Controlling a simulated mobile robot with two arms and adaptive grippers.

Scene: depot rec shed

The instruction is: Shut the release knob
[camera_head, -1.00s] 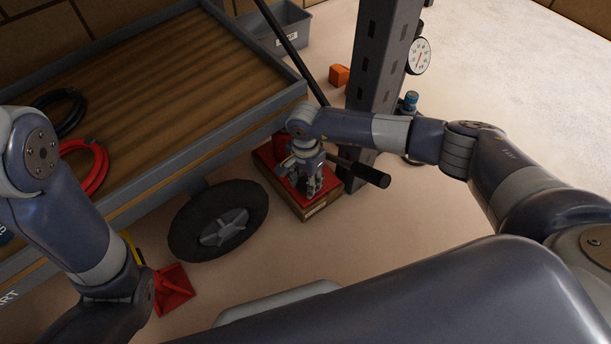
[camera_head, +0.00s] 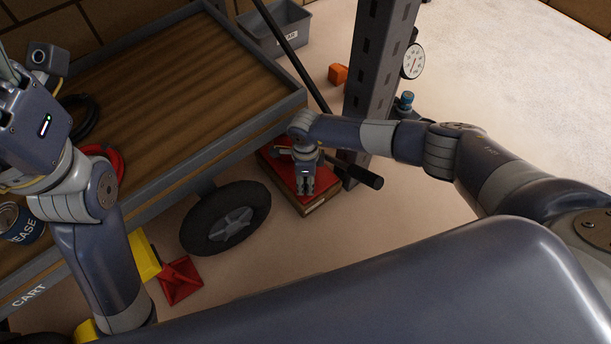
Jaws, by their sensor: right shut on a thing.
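A red jack (camera_head: 284,174) on a wooden block (camera_head: 316,208) sits on the floor beside the cart, with a dark handle (camera_head: 362,176) sticking out to the right. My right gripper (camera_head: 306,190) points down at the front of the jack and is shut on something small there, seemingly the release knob. The knob itself is hidden by the gripper and cannot be made out. My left gripper (camera_head: 8,72) is raised over the cart at the left picture edge. Its fingers are mostly out of view.
The cart (camera_head: 150,203) with a wooden deck fills the left, its black wheel (camera_head: 228,218) near the jack. A grey post (camera_head: 377,85) with a gauge (camera_head: 413,61) stands right behind the jack. A red wedge-like piece (camera_head: 180,281) lies on the floor. An orange block (camera_head: 338,75) lies behind.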

